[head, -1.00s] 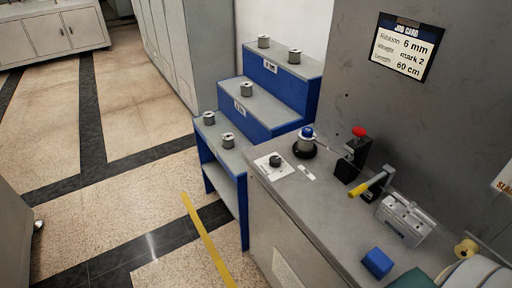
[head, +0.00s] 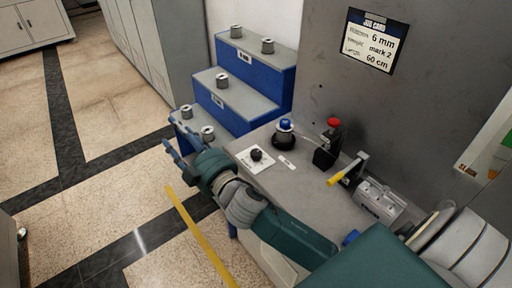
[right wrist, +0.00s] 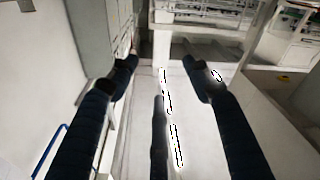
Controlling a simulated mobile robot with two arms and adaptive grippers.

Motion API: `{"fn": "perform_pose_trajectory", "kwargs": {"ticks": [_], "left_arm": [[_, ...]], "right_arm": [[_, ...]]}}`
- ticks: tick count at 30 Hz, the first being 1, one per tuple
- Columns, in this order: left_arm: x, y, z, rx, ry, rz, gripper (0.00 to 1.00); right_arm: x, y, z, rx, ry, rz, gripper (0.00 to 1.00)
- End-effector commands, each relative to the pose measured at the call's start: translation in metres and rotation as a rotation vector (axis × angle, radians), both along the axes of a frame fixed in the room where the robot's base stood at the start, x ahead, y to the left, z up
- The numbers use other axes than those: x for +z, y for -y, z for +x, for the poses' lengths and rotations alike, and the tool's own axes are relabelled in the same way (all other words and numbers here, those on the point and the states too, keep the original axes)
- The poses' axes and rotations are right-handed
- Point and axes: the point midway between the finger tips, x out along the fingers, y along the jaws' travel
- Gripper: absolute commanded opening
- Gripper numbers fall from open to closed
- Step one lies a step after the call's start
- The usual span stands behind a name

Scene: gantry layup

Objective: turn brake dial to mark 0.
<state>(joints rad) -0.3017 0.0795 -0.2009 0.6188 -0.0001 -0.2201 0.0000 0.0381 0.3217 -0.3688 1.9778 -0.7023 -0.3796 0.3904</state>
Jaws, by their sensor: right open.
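The brake dial (head: 256,154) is a black round knob on a white square plate (head: 242,160) near the left end of the grey bench top. The mark it points to is too small to read. My right gripper (head: 177,143) is open and empty, left of the dial and apart from it, in front of the blue steps. In the right wrist view its dark fingers (right wrist: 160,68) are spread with nothing between them, and the dial does not show there. My left gripper is not in view.
Blue steps (head: 243,104) carry several metal spools. A blue-topped black spool holder (head: 284,135), a red-topped black post (head: 328,145) and a yellow-handled crank (head: 338,178) stand right of the dial. A job card (head: 371,42) reads 6 mm, mark 2, 60 cm.

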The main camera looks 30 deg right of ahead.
Motion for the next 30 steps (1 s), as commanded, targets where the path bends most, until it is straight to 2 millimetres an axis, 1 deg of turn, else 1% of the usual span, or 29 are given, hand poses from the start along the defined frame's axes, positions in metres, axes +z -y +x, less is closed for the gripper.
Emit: {"fn": "perform_pose_trajectory", "kwargs": {"ticks": [1,2,3,5,6,8,9,10,11,12,14,15,17,18,20,21,24,27,30], "left_arm": [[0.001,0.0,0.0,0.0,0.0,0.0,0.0],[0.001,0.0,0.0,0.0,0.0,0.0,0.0],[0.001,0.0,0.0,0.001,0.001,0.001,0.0],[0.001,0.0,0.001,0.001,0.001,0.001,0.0],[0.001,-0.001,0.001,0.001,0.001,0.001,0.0],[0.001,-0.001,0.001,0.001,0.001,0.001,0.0],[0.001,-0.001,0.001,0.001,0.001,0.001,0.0],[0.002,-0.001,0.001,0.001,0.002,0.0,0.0],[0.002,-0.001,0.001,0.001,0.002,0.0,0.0],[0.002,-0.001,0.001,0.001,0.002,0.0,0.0],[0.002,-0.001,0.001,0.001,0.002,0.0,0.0],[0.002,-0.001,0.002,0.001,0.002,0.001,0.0],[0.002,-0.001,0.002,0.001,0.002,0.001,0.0],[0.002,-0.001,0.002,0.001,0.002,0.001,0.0],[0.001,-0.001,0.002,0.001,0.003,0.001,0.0],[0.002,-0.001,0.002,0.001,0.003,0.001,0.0],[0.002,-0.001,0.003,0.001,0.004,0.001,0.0],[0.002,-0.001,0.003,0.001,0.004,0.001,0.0],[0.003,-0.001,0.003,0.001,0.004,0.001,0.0]], "right_arm": [[0.038,-0.029,0.012,0.107,0.13,-0.083,0.49],[0.054,-0.048,0.014,0.18,0.198,-0.134,0.49],[0.069,-0.073,0.015,0.279,0.273,-0.211,0.49],[0.077,-0.108,0.012,0.433,0.354,-0.335,0.49],[0.074,-0.128,0.009,0.537,0.386,-0.426,0.49],[0.058,-0.147,0.006,0.69,0.397,-0.572,0.49],[0.041,-0.153,0.005,0.787,0.382,-0.674,0.49],[0.027,-0.152,0.006,0.855,0.357,-0.75,0.49],[0.011,-0.148,0.007,0.921,0.319,-0.828,0.49],[-0.012,-0.135,0.009,1.0,0.25,-0.93,0.49],[-0.043,-0.101,0.015,1.099,0.111,-1.078,0.49],[-0.061,-0.069,0.019,1.148,-0.006,-1.169,0.49],[-0.079,-0.011,0.023,1.195,-0.209,-1.283,0.49],[-0.085,0.03,0.023,1.208,-0.354,-1.341,0.49],[-0.086,0.087,0.019,1.205,-0.559,-1.396,0.49],[-0.083,0.12,0.014,1.196,-0.681,-1.417,0.49],[-0.07,0.182,0.0,1.157,-0.917,-1.433,0.49],[-0.059,0.215,-0.012,1.128,-1.055,-1.427,0.49],[-0.056,0.228,-0.017,1.115,-1.111,-1.421,0.49]]}}
